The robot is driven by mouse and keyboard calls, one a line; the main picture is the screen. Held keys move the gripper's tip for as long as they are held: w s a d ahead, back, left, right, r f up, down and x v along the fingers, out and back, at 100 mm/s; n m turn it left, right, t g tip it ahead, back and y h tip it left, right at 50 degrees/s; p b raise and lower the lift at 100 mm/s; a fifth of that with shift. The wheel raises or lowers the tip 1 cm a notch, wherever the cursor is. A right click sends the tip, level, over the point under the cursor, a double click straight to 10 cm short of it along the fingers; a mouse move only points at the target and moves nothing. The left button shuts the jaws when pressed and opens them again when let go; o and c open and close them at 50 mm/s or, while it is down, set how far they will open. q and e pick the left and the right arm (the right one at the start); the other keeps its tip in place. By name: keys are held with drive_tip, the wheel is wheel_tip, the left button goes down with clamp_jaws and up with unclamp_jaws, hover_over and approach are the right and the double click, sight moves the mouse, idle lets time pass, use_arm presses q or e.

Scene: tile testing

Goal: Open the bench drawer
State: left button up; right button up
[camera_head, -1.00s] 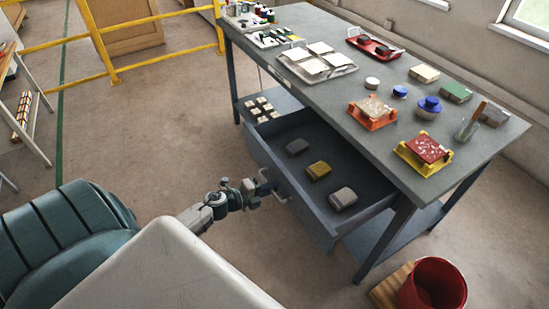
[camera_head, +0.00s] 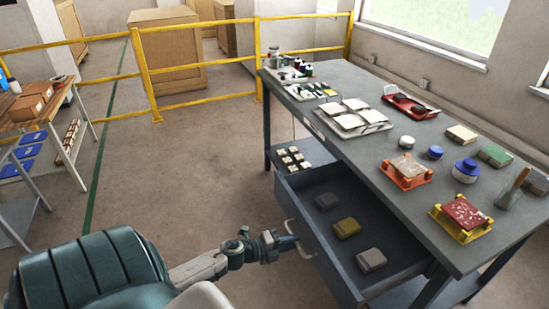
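The grey bench drawer (camera_head: 318,222) is pulled out from under the grey workbench (camera_head: 345,152). Its inside is in plain view, with a dark grey block (camera_head: 327,201), an olive-yellow block (camera_head: 347,227) and a light grey block (camera_head: 371,259) on its floor. A pale bar handle (camera_head: 291,229) is on the drawer's front. My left gripper (camera_head: 295,242) is at this handle, its fingertips against or very near the bar. The fingers are too small to tell whether they close on it. My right gripper is not in view.
The bench top holds trays, tiles, jars and a red tile on a yellow stand (camera_head: 463,217). A yellow railing (camera_head: 205,93) stands behind. A side table (camera_head: 40,115) is at the left. The floor between that table and the bench is clear.

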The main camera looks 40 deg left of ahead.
use_arm(q)
drive_tip(key=b+v, duration=0.1)
drive_tip(key=v, duration=0.8)
drive_tip(key=shift+f, duration=0.1)
idle(0.4)
